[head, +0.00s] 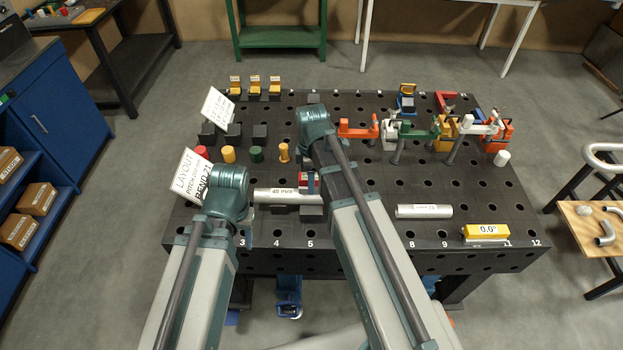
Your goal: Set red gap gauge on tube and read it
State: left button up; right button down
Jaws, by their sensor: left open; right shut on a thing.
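The silver tube (275,196), marked 40 mm, lies across the table in front of my arms, with dark blocks by its right part. A small red piece with a pale top, which looks like the red gap gauge (310,184), is at the tube's right part. I cannot tell whether it touches the tube. My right gripper (311,174) is shut on it, with the fingers mostly hidden by my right wrist. My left gripper (249,234) is open and empty at the tube's left end, low near the table's front edge. No reading is legible.
A second silver tube (424,211) and a yellow level reading 0.0° (485,231) lie front right. A layout card (194,176) and coloured cylinders (228,154) stand left.

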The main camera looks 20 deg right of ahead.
jog(key=shift+f, duration=0.15)
jog(key=shift+f+b, duration=0.95)
jog(key=shift+b, duration=0.1)
jog(key=shift+f+b, duration=0.45)
jog(key=shift+c, duration=0.4)
grip_release()
jog(key=shift+r, duration=0.1)
notch_tip(320, 180, up, 14)
jog(key=p, duration=1.4)
jog(key=shift+f, duration=0.2)
